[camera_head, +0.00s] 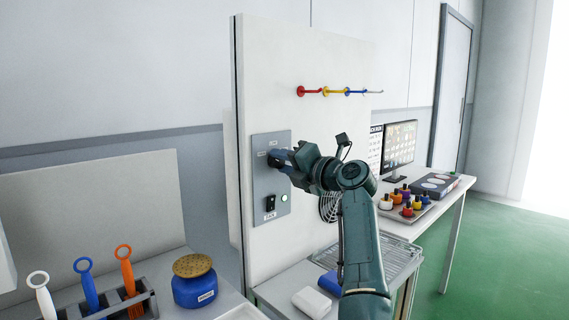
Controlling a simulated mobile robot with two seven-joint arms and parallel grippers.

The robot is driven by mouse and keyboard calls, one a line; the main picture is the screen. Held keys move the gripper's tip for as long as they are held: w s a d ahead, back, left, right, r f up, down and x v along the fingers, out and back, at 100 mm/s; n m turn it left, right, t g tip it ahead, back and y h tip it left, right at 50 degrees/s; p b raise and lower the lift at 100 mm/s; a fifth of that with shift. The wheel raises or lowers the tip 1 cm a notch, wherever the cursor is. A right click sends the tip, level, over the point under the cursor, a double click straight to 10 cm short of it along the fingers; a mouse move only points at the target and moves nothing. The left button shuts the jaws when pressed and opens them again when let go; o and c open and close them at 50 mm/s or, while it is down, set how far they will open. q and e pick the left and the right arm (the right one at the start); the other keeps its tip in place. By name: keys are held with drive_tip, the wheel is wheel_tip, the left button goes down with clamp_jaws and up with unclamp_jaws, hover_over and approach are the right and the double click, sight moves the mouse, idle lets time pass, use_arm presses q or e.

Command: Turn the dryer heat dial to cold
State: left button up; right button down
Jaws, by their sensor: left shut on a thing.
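The dryer's grey control panel (258,183) is fixed to the white upright board. Its dark heat dial (274,161) sits in the upper part, with small labels around it that are too small to read. My left gripper (281,158) reaches the panel from the right and is shut on the dial. The fingers and wrist hide much of the dial, so I cannot tell which way its pointer faces. My right gripper is not in view.
Colored hooks (335,92) stick out above my arm. A round fan grille (328,208) is behind the wrist. A wire rack (388,255), a white block (311,302) and a blue jar (195,288) stand below. A tool holder (140,300) is at lower left.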

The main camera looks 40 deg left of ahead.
use_arm(q)
drive_tip(key=o, duration=1)
drive_tip(key=shift+c, duration=0.2)
drive_tip(key=s+d+b, duration=0.1)
drive_tip(key=d+b, duration=0.1)
drive_tip(key=d, duration=1.1)
